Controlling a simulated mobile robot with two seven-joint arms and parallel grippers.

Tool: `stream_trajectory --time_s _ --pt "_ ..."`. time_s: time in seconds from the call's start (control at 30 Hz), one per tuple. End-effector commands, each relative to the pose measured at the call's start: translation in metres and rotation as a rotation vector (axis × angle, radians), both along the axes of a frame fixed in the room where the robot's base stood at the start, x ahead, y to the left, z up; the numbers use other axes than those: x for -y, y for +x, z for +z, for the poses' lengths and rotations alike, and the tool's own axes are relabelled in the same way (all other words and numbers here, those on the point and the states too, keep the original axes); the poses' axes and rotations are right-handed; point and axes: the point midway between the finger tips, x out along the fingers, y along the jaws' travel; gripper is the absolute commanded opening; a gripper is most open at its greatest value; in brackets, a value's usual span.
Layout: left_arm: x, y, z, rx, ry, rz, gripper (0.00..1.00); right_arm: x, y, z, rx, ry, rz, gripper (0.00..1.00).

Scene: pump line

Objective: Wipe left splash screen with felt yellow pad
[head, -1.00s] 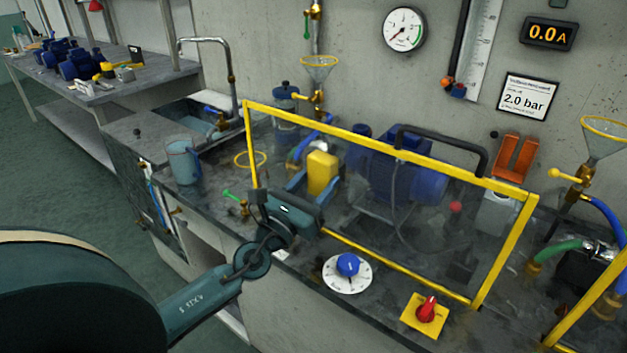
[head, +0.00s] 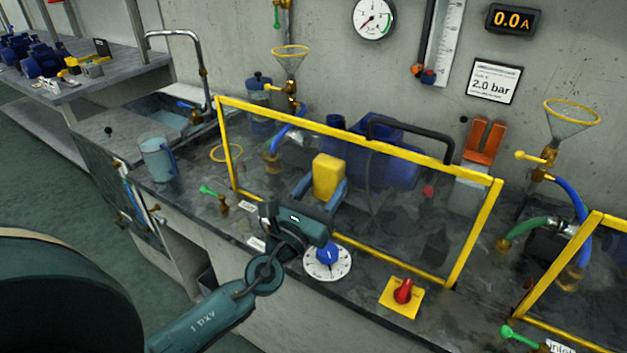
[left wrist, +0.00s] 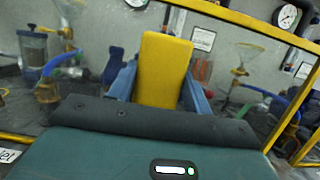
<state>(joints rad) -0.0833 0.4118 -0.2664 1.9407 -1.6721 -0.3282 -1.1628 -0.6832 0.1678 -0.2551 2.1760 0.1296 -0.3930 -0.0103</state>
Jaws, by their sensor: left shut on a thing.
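The left splash screen is a clear panel in a yellow frame (head: 345,132), standing along the bench front. Greyish smears show on its lower right part. My left gripper (head: 322,190) is in front of the screen's left-middle part, its blue fingers shut on the yellow felt pad (head: 327,175). In the left wrist view the pad (left wrist: 163,70) stands upright between the fingers, facing the screen. I cannot tell whether the pad touches the panel. My right gripper is not in view.
A second yellow-framed screen (head: 556,270) is at right. A jug (head: 157,158) stands left.

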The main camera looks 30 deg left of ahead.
Motion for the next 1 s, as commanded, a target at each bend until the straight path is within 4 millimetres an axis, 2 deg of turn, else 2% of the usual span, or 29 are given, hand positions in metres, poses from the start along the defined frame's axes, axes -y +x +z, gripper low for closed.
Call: stream_trajectory --time_s 0.17,0.57,0.83,1.0 --pt "-0.002 0.001 -0.001 0.001 0.002 0.001 0.31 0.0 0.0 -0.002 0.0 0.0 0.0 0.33" --pt "-0.034 0.001 -0.002 0.0 0.003 0.002 0.31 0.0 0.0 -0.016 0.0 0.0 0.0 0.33" --pt "-0.044 0.002 -0.001 0.001 0.002 0.002 0.31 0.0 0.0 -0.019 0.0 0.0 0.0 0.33" --pt "-0.058 0.004 -0.002 0.001 0.002 0.002 0.31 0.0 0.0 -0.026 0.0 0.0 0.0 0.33"
